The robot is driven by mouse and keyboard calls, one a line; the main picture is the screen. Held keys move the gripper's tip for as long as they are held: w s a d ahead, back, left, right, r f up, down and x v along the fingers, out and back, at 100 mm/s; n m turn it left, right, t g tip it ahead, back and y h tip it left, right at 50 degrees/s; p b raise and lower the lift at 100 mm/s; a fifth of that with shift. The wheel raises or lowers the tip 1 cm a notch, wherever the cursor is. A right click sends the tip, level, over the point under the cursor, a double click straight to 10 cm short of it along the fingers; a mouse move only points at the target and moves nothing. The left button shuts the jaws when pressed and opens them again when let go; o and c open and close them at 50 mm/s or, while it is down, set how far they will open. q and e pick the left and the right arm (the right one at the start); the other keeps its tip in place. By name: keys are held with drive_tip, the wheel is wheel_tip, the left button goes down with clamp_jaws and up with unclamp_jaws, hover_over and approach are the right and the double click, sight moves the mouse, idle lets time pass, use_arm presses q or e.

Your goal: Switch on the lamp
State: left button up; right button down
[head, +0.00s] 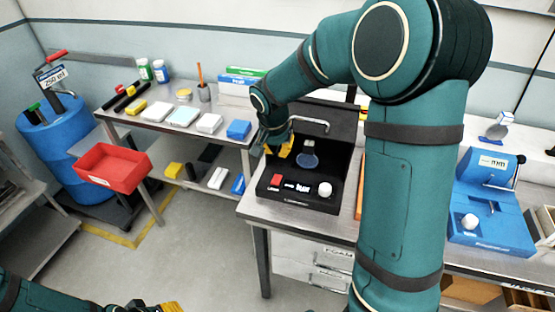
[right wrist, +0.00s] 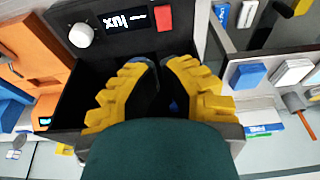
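The lamp unit is a black open-topped box (head: 297,202) on the right-hand metal table, with a raised back and a bent metal tube over a round bluish disc. Its front panel carries a red switch (head: 277,180), a small lit display and a white knob (head: 325,189). In the right wrist view the red switch (right wrist: 162,18) is at the top, beside the "lux" display (right wrist: 125,19). My right gripper (head: 283,149) is over the box's left side, behind the switch and apart from it. Its yellow fingers (right wrist: 160,66) converge, with nothing visible between them. My left gripper (head: 160,308) is cut off at the bottom edge.
A blue device (head: 490,205) stands right of my right arm. An orange device is partly hidden behind that arm. The left table holds several small boxes, bottles and a pen cup (head: 204,93). A red bin (head: 111,167) and blue barrel (head: 62,125) are further left. The floor between is clear.

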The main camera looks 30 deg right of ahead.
sight(280, 178)
drive_tip(key=x, duration=0.4)
drive_tip(key=b+x, duration=0.1)
drive_tip(key=x, duration=0.2)
drive_tip(key=a+x, duration=0.1)
drive_tip(key=x, duration=0.3)
drive_tip(key=shift+s+d+f, duration=0.1)
drive_tip(key=shift+s+f, duration=0.2)
drive_tip(key=shift+f, duration=0.6)
drive_tip(key=shift+s+f+b, duration=0.15)
drive_tip(key=shift+f+b, duration=0.35)
drive_tip(key=shift+b, duration=0.45)
drive_tip(key=shift+r, duration=0.1)
drive_tip(key=shift+w+d+r, duration=0.2)
drive_tip(key=shift+w+d, duration=0.25)
drive_tip(key=shift+w, duration=0.05)
